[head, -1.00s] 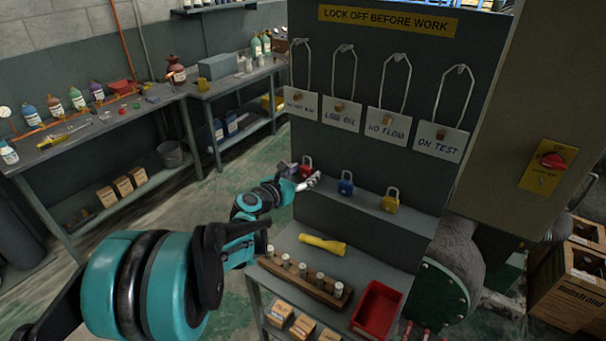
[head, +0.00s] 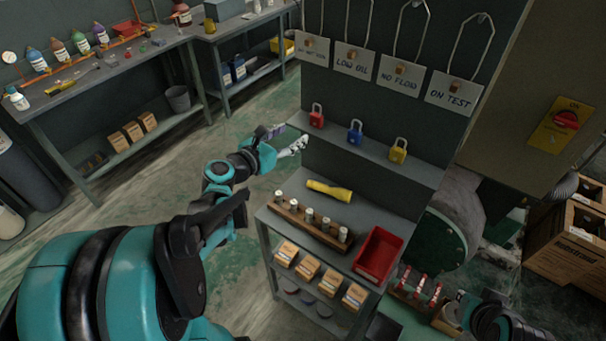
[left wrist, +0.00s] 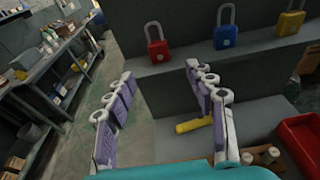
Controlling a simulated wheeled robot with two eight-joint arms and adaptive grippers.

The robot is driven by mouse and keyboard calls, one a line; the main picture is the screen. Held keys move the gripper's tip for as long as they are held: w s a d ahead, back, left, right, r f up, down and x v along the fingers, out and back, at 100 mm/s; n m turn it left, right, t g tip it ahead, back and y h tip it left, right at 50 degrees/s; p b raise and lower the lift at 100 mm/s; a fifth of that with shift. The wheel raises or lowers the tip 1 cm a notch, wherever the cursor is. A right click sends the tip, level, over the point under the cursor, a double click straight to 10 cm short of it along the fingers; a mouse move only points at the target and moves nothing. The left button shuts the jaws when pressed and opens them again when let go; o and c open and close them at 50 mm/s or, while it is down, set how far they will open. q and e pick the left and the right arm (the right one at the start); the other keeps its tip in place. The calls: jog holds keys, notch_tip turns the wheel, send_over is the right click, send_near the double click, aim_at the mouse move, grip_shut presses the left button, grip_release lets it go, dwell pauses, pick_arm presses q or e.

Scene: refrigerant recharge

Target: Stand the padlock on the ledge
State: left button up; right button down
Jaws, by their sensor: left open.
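Three padlocks stand upright on the grey ledge (head: 400,166) of the lockout board: a red one (head: 317,116), a blue one (head: 355,132) and a yellow one (head: 398,150). My left gripper (head: 302,145) is just below and left of the red padlock, by the ledge's left end. In the left wrist view my left gripper (left wrist: 160,76) is open and empty, its white and purple fingers wide apart. The red padlock (left wrist: 157,43) is ahead above the gap, with the blue padlock (left wrist: 225,28) to its right. The yellow padlock (left wrist: 291,18) is farther right.
Below the ledge, a lower shelf holds a yellow flashlight (head: 330,190), a wooden rack of cylinders (head: 310,222) and a red tray (head: 378,255). Tags hang above the padlocks. A workbench (head: 110,70) stands left. My right arm (head: 495,318) shows at lower right, its gripper not discernible.

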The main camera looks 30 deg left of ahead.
pick_arm(q)
jog(key=s+d+f+m+g+h, duration=0.1)
jog(key=s+d+f+m+g, duration=0.2)
jog(key=d+m, duration=0.5)
jog(key=s+d+f+m+g, duration=0.2)
jog(key=s+d+m, duration=0.35)
jog(key=m, duration=0.35)
jog(key=s+d+f+m+g+y, duration=0.2)
jog(key=s+m, duration=0.8)
jog(key=m, duration=0.7)
jog(key=shift+s+f+g+y, duration=0.25)
jog(key=shift+f+g+y, duration=0.4)
jog(key=shift+f, duration=0.2)
notch_tip(320, 180, down, 6)
jog(key=b, duration=0.5)
jog(key=shift+r+b, duration=0.15)
jog(key=shift+b, duration=0.25)
